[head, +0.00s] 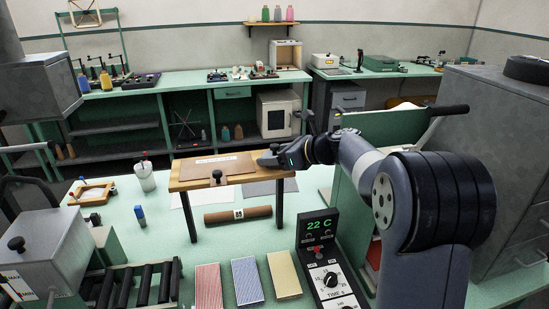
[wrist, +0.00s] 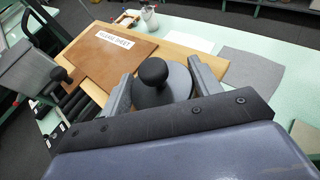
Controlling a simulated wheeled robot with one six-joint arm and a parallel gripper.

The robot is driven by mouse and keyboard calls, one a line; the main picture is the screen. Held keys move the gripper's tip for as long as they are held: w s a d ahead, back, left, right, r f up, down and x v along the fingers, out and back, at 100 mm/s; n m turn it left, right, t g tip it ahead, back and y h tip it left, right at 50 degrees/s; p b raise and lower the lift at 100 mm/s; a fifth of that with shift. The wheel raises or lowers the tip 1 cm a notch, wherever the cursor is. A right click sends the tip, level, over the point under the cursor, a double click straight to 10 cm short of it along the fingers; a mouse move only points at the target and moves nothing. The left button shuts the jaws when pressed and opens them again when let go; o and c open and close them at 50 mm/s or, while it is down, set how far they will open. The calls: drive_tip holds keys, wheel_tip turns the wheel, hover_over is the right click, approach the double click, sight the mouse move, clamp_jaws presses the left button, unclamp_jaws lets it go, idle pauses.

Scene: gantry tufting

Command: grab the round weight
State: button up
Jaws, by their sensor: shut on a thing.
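The round weight (wrist: 172,94) is a grey disc with a black ball knob on top. In the wrist view it sits between the two fingers of my gripper (wrist: 160,80), which is shut on its sides. In the head view the weight (head: 267,160) is at the right end of a raised wooden board (head: 185,181), with my gripper (head: 285,157) reaching it from the right. I cannot tell whether it rests on the board or is just above it. A brown sheet (head: 223,166) with a white label lies on the board beside it.
A black knob (head: 217,175) stands at the board's front edge. A brown roll (head: 238,215) lies below the board. A timer box reading 22 C (head: 318,237) stands at the front, near my arm. A white cup (head: 145,178) stands left of the board.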

drive_tip(key=c, duration=0.6)
drive_tip(key=shift+r, duration=0.1)
drive_tip(key=shift+r, duration=0.1)
